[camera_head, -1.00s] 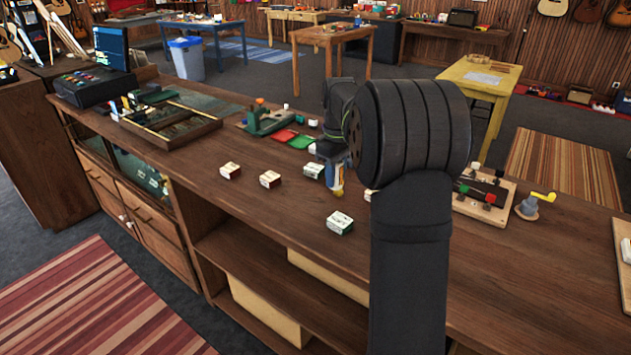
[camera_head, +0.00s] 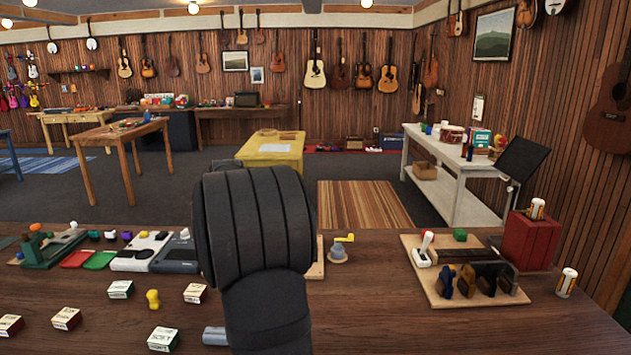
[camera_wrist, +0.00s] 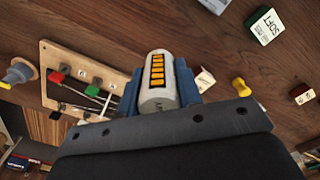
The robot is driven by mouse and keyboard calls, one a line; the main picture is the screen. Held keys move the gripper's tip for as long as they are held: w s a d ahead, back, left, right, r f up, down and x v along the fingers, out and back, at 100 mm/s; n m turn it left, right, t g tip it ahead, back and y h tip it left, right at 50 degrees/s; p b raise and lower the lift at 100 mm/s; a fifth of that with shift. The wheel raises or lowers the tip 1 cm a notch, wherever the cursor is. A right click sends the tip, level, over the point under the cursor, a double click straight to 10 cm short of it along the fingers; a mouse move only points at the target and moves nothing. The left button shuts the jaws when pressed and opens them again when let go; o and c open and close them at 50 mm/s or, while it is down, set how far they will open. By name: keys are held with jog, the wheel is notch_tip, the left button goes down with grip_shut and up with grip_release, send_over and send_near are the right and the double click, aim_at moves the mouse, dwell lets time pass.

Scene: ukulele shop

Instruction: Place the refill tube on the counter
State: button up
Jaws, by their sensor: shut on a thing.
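In the wrist view, a white refill tube (camera_wrist: 158,82) with an orange barred label is held between the blue fingers of my gripper (camera_wrist: 160,95). Its end points toward the brown wooden counter (camera_wrist: 225,45); I cannot tell how far above the counter it is. In the head view my arm hides the held tube and most of the gripper. Two similar white and orange tubes stand at the right, one (camera_head: 537,208) on a red box (camera_head: 528,240) and one (camera_head: 566,283) on the counter (camera_head: 400,325).
A wooden board with dark clamps (camera_head: 470,280) lies at the right of the counter. Small labelled boxes (camera_head: 120,289) and a yellow peg (camera_head: 153,299) are scattered at the left. The counter's right front is clear.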

jog(key=w+d+r+m, duration=0.1)
jog(key=d+m, duration=0.8)
jog(key=d, duration=1)
jog(key=shift+n, duration=0.9)
jog(key=w+a+f, duration=0.2)
jog(key=w+a, duration=0.1)
jog(key=a, duration=0.5)
jog(key=w+a+f, duration=0.3)
jog(key=a, duration=0.6)
jog(key=w+a+f, duration=0.3)
jog(key=a, duration=0.6)
jog(key=shift+a+f, duration=0.45)
jog(key=shift+f, duration=1.9)
jog(key=shift+f, duration=0.2)
jog(key=o, duration=1)
jog(key=shift+c, duration=0.2)
